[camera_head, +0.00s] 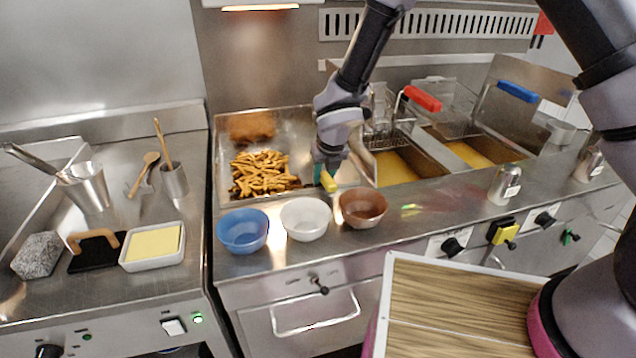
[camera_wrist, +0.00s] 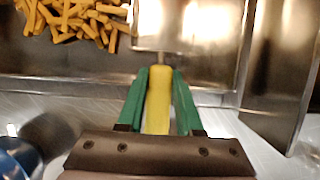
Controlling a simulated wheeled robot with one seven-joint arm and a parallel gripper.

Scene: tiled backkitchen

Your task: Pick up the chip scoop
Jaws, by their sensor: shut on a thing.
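The chip scoop's yellow handle (camera_head: 328,182) shows just below my gripper (camera_head: 319,170) at the right side of the chip tray. In the wrist view the yellow handle (camera_wrist: 158,105) lies between the two green fingers of my gripper (camera_wrist: 160,75), which are shut on it. A metal part of the scoop shows beyond the handle at the top of the wrist view. In the head view my arm hides most of the scoop. I cannot tell whether the scoop touches the tray.
Fried chips (camera_head: 262,172) lie in the steel tray on the left. Blue (camera_head: 243,231), white (camera_head: 306,219) and brown (camera_head: 363,208) bowls stand along the counter's front edge. Fryer vats with a red-handled basket (camera_head: 422,98) and a blue-handled basket (camera_head: 517,91) stand to the right.

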